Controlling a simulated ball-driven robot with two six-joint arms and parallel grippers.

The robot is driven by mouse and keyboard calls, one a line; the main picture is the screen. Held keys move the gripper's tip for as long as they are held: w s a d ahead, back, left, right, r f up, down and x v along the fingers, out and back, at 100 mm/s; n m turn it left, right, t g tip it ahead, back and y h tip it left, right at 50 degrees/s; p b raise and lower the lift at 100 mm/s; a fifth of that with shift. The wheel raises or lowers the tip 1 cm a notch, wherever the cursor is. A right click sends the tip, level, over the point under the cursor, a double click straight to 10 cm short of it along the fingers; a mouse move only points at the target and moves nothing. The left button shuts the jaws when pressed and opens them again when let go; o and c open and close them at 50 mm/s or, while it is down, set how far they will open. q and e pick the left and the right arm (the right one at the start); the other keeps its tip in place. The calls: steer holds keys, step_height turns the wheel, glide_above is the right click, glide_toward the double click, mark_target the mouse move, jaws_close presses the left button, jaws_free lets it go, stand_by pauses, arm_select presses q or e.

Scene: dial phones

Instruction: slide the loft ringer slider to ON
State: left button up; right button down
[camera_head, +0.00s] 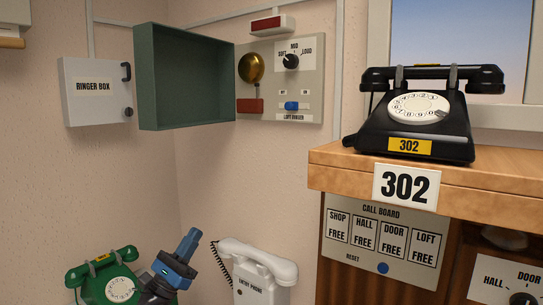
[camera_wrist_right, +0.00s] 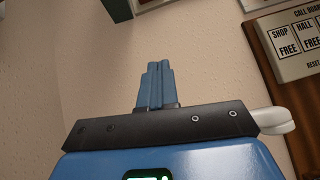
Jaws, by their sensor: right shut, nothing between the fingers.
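The loft ringer panel (camera_head: 308,75) is a grey plate on the wall. Its blue slider knob (camera_head: 291,106) sits low on the plate in a short horizontal slot. The knob is nearer the left label, below it, than the ON label at right. My right gripper (camera_head: 189,240) is well below and left of the panel, pointing up, shut and empty, touching nothing. Its closed blue fingers (camera_wrist_right: 157,82) also show in the right wrist view, against bare wall. The slider cannot be made out there. My left gripper is not in view.
An open green cover (camera_head: 185,78) juts out left of the panel, beside the grey ringer box (camera_head: 95,91). A brass bell (camera_head: 251,68) and black knob (camera_head: 291,62) are on the panel. A wooden shelf (camera_head: 330,160) with a black phone (camera_head: 430,127) stands right. A white entry phone (camera_head: 262,272) is below.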

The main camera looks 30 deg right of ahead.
mark_target(291, 106)
step_height(291, 106, up, 21)
steer(key=s+a+m+g+y, duration=0.2)
steer(key=m+g+y, duration=0.3)
steer(key=m+g, duration=0.7)
steer(key=s+d+r+m+t+p, duration=0.1)
steer(key=d+r, duration=0.3)
steer(key=d, duration=0.6)
steer(key=s+d+r+m+t+p, duration=0.2)
steer(key=d+r+p, duration=0.1)
steer(key=d, duration=0.8)
steer(key=shift+d+r+m, duration=0.25)
steer(key=shift+r+m, duration=0.05)
steer(key=shift+r, duration=0.45)
steer(key=shift+s, duration=0.1)
